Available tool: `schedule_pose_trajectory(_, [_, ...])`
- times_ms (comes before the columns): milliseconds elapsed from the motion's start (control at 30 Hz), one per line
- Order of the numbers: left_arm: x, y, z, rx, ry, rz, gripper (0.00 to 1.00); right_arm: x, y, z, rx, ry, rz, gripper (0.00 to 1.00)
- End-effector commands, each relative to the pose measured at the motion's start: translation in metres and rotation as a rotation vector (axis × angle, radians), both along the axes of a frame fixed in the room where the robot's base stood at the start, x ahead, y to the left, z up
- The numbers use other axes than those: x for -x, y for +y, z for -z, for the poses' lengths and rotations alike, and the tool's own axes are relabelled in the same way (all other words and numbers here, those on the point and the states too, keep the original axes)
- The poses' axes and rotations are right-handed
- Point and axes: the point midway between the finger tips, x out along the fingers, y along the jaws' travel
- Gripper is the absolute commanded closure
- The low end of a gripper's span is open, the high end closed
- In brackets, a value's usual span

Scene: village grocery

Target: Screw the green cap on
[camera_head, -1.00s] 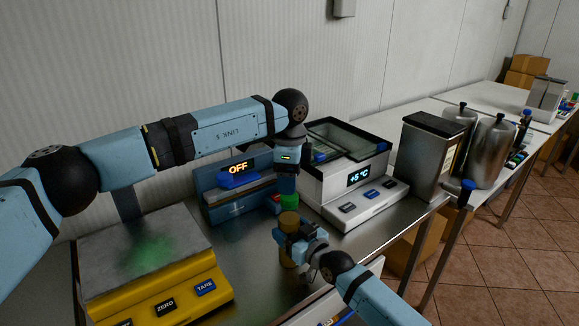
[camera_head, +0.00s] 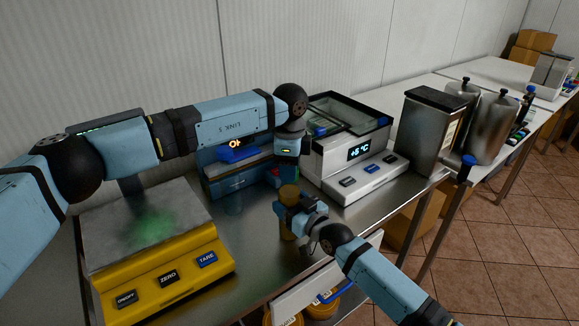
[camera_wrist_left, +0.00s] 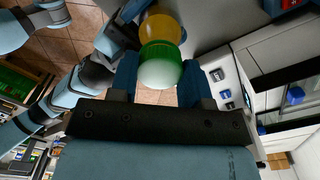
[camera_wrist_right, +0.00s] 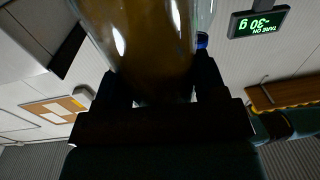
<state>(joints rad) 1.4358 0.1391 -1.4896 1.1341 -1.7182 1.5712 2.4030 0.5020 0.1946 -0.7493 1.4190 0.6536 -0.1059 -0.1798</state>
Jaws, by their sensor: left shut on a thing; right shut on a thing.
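The green cap (camera_wrist_left: 160,62), with a pale top, sits between the fingers of my left gripper (camera_wrist_left: 158,78) in the left wrist view. My left gripper (camera_head: 288,177) is shut on it, directly above an amber-brown jar (camera_head: 288,193). The cap is mostly hidden in the head view. In the left wrist view the cap lines up with the jar (camera_wrist_left: 162,26); I cannot tell whether it touches the rim. My right gripper (camera_head: 288,218) is shut on the upright jar from the side. The jar also fills the right wrist view (camera_wrist_right: 150,40) between the fingers.
A yellow scale (camera_head: 165,265) stands at the left front. A blue device with a lit display (camera_head: 236,143) stands behind the jar, and a white +5 °C unit (camera_head: 360,160) to the right. Metal canisters (camera_head: 430,130) stand farther right. An open drawer (camera_head: 325,290) lies below the counter.

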Motion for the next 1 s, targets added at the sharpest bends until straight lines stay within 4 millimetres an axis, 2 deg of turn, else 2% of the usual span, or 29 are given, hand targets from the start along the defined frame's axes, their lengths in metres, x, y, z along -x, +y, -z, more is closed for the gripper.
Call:
schedule_pose_trajectory(167, [0.0,-0.0002,-0.0002,0.0,0.0,0.145,0.85,0.0,0.0,0.0,-0.001,0.001,0.0,1.0])
schedule_pose_trajectory(1000, [-0.0002,-0.0004,0.001,0.001,0.001,1.998,0.85,-0.0001,-0.0001,0.0001,-0.001,0.001,0.0,1.0])
